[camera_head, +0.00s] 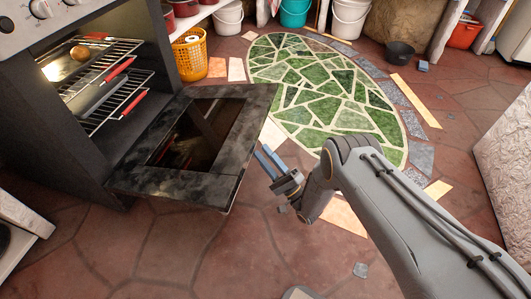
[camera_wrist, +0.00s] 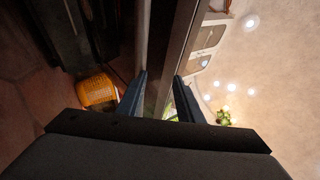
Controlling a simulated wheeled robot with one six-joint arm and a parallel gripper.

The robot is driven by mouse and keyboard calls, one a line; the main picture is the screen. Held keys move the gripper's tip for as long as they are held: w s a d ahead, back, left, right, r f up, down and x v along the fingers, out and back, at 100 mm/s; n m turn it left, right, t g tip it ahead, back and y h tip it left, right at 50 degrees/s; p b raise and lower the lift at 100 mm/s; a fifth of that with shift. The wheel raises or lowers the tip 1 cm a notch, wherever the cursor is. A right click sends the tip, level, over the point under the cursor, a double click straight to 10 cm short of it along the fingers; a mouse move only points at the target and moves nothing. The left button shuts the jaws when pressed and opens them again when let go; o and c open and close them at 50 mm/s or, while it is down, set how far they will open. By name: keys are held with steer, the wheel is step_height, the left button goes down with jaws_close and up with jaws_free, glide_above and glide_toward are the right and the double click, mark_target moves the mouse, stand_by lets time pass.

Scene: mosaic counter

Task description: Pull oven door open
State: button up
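The oven door (camera_head: 224,146) is dark, with a black window, and is swung far down in front of the oven (camera_head: 150,40), leaving the cavity open to view. My gripper (camera_head: 263,154) is just right of the door's outer edge in the head view, with its two blue fingers apart. In the wrist view my gripper (camera_wrist: 158,88) shows a gap between its fingers, and a long edge, likely the door's, runs up between them. I cannot tell whether a finger touches it. The door's handle is not clearly visible.
Oven racks (camera_head: 112,92) with red-handled items show inside the cavity. An orange basket (camera_head: 190,58) stands beyond the oven; it also shows in the wrist view (camera_wrist: 97,91). A green mosaic (camera_head: 335,85) covers the floor to the right. A dark bowl (camera_head: 399,53) lies farther back.

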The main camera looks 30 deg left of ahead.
step_height(320, 180, down, 7)
steer(key=s+d, duration=0.1)
steer(key=s, duration=0.1)
steer(key=shift+s+r+b, duration=0.2)
steer(key=shift+s+b, duration=0.15)
steer(key=shift+b, duration=0.1)
steer(key=shift+d+f, duration=0.1)
steer(key=shift+d, duration=0.05)
steer(key=shift+c, duration=0.4)
